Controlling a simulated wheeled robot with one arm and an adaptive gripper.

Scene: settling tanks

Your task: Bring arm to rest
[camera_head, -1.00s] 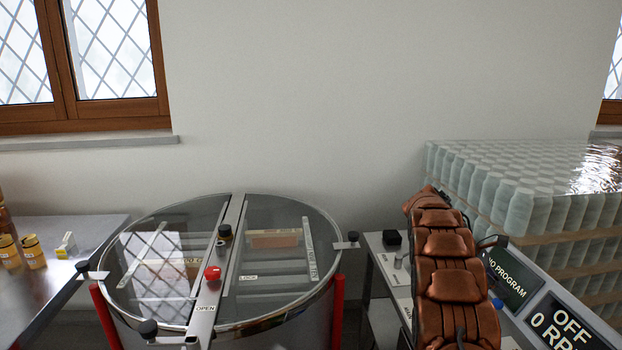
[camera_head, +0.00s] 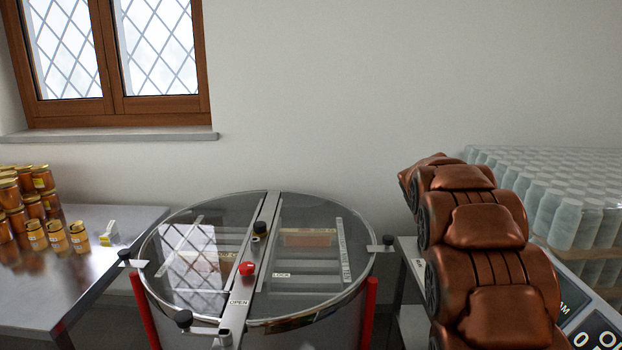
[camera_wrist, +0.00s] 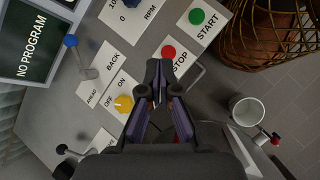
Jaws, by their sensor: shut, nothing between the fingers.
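My arm, with copper-coloured segments, rises at the right of the head view in front of the control panel and part of the pallet. My gripper (camera_wrist: 163,70) shows in the wrist view with its dark fingers together and nothing between them. It is over the control panel (camera_wrist: 65,110), its tips overlapping the area near the red STOP button (camera_wrist: 169,52) and the yellow ON/OFF knob (camera_wrist: 123,103). I cannot tell how far above the panel it is. In the head view the gripper is not visible.
A round tank with a clear lid (camera_head: 205,255) stands in the middle. Honey jars (camera_head: 57,236) stand on a metal table (camera_head: 110,225) at left. Wrapped jars (camera_head: 570,205) are stacked at right. The wrist view shows a lever (camera_wrist: 78,52), a green START button (camera_wrist: 197,16) and a wicker basket (camera_wrist: 285,35).

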